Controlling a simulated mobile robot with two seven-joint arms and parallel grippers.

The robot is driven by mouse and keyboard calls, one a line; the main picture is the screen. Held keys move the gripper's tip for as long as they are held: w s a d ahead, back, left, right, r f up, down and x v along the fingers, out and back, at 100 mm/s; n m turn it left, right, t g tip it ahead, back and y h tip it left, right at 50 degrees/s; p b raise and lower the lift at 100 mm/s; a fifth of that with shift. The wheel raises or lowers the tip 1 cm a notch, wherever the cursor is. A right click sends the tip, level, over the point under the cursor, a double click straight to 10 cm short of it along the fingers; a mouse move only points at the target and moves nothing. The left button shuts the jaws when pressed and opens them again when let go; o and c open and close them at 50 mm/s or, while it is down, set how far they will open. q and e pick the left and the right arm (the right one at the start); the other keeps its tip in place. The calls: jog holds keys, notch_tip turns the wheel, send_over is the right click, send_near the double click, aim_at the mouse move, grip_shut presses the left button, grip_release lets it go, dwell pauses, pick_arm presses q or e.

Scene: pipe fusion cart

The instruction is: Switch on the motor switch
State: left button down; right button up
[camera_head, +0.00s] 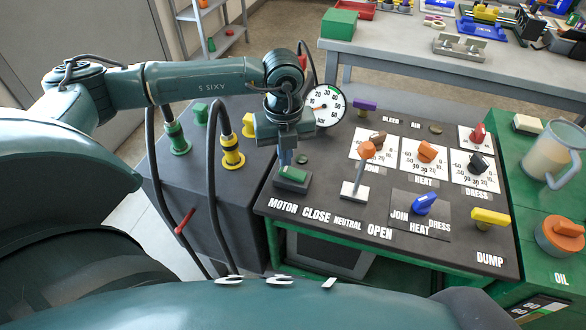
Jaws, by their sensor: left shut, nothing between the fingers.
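The motor switch (292,175) is a green rocker on a dark base at the left end of the black panel, above the word MOTOR. My left gripper (286,160) points down over it, shut and empty. Its fingertips are at the back edge of the switch; I cannot tell whether they touch it. Which way the rocker is tilted is not clear. My right gripper is not in view.
An orange-knobbed lever (361,170) stands right of the switch, and a round gauge (325,106) stands behind it. Rotary knobs, a blue selector (424,204) and a yellow dump handle (490,218) are farther right. Yellow (232,150) and green (177,138) hose fittings stand left.

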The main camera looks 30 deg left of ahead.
aim_at(285, 169)
pick_arm(q)
jog(key=shift+f+b, duration=0.85)
jog(key=shift+f, duration=0.2)
dwell(0.5)
jog(key=shift+r, duration=0.15)
jog(key=shift+r+p, duration=2.4)
jog(key=shift+r, duration=1.05)
